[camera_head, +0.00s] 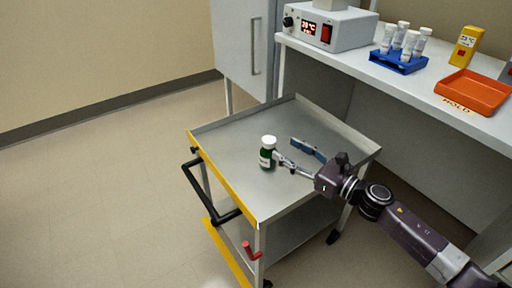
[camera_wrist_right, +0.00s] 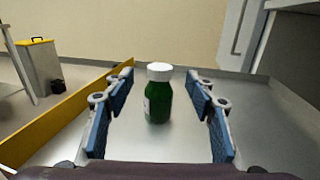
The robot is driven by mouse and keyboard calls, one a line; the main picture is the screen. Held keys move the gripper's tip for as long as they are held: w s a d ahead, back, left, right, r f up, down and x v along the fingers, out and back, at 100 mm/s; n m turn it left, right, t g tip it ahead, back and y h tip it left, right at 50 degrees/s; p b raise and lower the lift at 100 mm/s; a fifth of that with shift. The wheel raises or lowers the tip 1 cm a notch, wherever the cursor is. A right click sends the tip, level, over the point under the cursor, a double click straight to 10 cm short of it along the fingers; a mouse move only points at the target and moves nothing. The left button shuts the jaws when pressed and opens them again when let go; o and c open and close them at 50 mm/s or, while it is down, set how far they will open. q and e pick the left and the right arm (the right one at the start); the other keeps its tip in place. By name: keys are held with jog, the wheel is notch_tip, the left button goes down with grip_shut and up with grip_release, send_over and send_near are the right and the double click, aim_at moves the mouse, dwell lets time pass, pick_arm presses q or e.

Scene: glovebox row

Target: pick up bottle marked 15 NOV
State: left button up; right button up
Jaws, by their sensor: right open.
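A green bottle (camera_head: 267,153) with a white cap stands upright on the top tray of a metal cart (camera_head: 228,150). A white label shows on its side, but its text is too small to read. My right gripper (camera_head: 286,151) is open at the bottle's right side in the head view. In the right wrist view the bottle (camera_wrist_right: 158,95) stands ahead, between the lines of the two blue-padded fingers (camera_wrist_right: 161,100), with clear space on both sides. I cannot tell whether it is within the fingertips. My left gripper is not in view.
The cart has a raised rim, a yellow edge and a black handle (camera_head: 228,216). A bench behind holds a grey device (camera_head: 335,30), a blue rack (camera_head: 399,62) of white-capped bottles, a yellow box (camera_head: 466,46) and an orange tray (camera_head: 474,91) marked HOLD. The rest of the cart top is clear.

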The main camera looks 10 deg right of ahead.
aim_at(275, 143)
jog(key=shift+f+x, duration=0.1)
jog(key=shift+x, duration=1.85)
jog(key=shift+f+x, duration=0.15)
jog(key=shift+x, duration=1.85)
jog(key=shift+d, duration=0.1)
grip_shut()
